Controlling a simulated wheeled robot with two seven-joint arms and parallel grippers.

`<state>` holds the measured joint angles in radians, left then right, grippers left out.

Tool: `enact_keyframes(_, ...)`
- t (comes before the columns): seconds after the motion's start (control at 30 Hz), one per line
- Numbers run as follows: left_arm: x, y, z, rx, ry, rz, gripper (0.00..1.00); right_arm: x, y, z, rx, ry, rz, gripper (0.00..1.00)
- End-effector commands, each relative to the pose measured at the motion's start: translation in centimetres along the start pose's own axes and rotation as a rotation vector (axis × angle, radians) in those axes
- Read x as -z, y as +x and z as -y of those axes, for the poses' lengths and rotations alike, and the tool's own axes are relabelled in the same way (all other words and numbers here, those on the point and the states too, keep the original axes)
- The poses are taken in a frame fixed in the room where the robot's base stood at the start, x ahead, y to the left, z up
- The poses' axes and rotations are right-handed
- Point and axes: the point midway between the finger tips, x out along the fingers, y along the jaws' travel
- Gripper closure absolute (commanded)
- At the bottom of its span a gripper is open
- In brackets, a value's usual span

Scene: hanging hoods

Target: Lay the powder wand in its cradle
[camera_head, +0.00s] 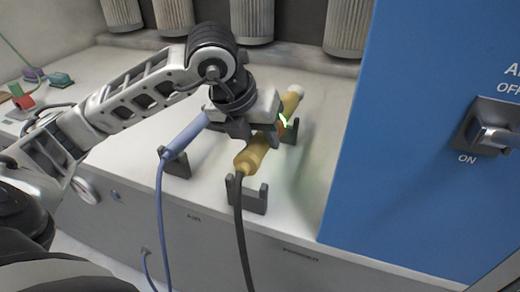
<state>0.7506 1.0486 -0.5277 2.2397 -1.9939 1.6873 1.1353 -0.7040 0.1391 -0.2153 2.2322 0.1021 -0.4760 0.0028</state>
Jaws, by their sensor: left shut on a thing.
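The powder wand (250,158) is a tan rod with a white tip at the far end and a black hose at the near end. My left gripper (262,128) is shut on its middle from above and hides part of it. The wand lies in line with its cradle, a pair of dark notched posts: a near post (247,197) and a far post (290,130). The wand's near end shows just above the near post; I cannot tell whether it touches either post. My right gripper is not in view.
A blue wand (186,134) with a blue hose rests on another dark post (175,163) to the left. A blue cabinet (400,130) with a switch (492,128) stands close on the right. Pleated filters (250,20) hang behind. Small coloured items (22,97) lie far left.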

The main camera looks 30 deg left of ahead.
Motion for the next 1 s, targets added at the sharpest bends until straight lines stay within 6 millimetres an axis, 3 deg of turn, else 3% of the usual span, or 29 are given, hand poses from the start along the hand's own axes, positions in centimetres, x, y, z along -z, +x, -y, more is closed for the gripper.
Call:
enact_keyframes(0.17,-0.5,1.3,-0.5,0.0,-0.002,0.003,0.97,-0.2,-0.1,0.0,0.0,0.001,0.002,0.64)
enact_keyframes(0.33,0.3,3.4,-1.0,0.0,0.001,0.002,0.97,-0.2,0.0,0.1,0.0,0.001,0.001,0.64)
enact_keyframes(0.6,0.6,3.9,-1.1,-0.001,0.001,-0.002,0.97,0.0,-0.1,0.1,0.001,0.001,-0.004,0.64)
enact_keyframes(0.63,0.7,4.0,-1.1,-0.003,0.0,-0.008,0.6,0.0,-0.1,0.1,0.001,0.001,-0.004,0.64)
enact_keyframes(0.7,0.7,4.0,-1.1,-0.003,0.0,-0.007,0.44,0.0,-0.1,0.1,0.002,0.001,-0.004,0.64)
enact_keyframes(1.0,0.6,4.0,-1.1,-0.001,0.0,-0.003,0.44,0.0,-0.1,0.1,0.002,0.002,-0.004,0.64)
